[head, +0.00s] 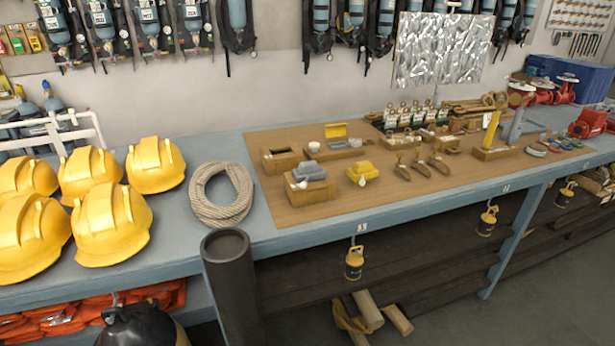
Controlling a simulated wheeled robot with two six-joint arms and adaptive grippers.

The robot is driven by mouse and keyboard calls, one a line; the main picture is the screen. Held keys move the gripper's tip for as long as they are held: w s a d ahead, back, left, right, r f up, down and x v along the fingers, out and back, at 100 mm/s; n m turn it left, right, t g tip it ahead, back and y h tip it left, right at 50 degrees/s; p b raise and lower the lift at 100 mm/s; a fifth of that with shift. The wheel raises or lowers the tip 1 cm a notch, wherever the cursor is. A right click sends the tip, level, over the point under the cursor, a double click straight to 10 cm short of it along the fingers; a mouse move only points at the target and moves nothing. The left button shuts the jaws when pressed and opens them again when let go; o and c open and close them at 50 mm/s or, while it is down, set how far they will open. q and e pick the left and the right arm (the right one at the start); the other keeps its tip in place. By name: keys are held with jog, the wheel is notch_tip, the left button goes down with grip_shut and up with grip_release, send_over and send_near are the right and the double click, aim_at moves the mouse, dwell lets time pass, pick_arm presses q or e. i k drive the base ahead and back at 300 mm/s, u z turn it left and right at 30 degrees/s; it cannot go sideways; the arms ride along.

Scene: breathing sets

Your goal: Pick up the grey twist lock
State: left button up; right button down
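A grey piece that looks like the grey twist lock (308,170) sits on top of a small wooden block (310,190) near the front left of the brown mat (355,205). A similar yellow piece (364,172) lies to its right, apart from it. Neither of my grippers shows in the head view.
A coiled rope (221,194) and several yellow helmets (112,225) lie left of the mat on the grey-blue bench (300,237). An open wooden box (281,160) stands behind the block. A dark upright tube (228,290) stands at the bench's front edge.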

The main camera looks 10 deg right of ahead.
aim_at(314, 171)
jog(key=z, duration=0.5)
jog(key=k, duration=0.6)
jog(key=z, duration=1.25)
jog(key=i, duration=1.8)
jog(key=u, duration=0.95)
jog(key=i, duration=0.65)
jog(key=u, duration=0.55)
